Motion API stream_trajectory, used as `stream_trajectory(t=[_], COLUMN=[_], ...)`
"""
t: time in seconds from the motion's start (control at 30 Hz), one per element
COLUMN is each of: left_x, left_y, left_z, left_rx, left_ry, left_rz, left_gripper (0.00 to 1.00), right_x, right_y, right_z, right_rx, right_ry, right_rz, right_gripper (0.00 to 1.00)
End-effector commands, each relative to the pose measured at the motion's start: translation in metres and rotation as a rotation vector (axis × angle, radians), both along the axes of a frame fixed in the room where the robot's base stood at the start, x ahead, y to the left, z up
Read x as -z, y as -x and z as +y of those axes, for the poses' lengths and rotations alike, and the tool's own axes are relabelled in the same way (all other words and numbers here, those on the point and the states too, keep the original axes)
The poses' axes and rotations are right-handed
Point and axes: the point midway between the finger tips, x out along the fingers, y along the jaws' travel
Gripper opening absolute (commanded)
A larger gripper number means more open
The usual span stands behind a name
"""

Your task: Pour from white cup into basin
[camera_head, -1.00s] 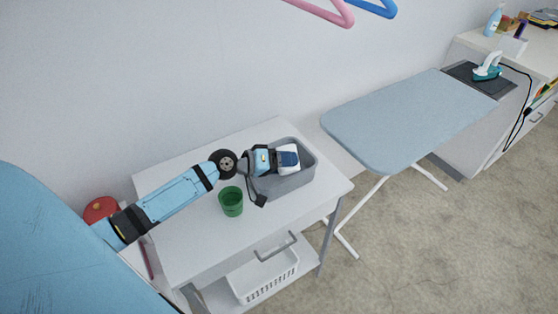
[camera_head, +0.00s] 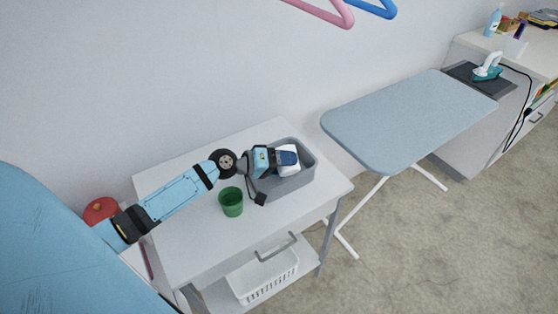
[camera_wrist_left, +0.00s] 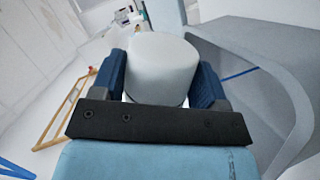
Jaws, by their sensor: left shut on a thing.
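The white cup (camera_head: 287,149) is in my left gripper (camera_head: 286,158), over the grey basin (camera_head: 297,181) on the white table. In the left wrist view the white cup (camera_wrist_left: 162,66) sits between the two blue fingers of my left gripper (camera_wrist_left: 163,82), which is shut on it. The cup looks tilted. The basin's grey wall (camera_wrist_left: 285,75) shows at the right of the wrist view. Whether anything is leaving the cup cannot be seen. My right gripper is in neither view.
A green cup (camera_head: 231,202) stands on the white table (camera_head: 190,235) in front of the basin. A blue ironing board (camera_head: 400,120) stands to the right. A white basket (camera_head: 265,277) is on the shelf below. A red object (camera_head: 100,210) is at the left.

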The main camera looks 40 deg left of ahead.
Motion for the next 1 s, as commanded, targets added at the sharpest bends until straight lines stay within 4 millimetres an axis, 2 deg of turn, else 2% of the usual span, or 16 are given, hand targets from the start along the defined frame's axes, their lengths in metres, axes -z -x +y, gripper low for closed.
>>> stream_trajectory(t=[1.0], left_x=[-0.0063], left_y=[-0.0017], left_z=[0.0021], left_rx=[0.000], left_ry=[0.090], left_rz=[0.066], left_gripper=[0.43], right_x=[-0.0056], right_y=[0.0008], right_z=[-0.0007], right_rx=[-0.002], right_ry=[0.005], right_rz=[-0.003], right_gripper=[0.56])
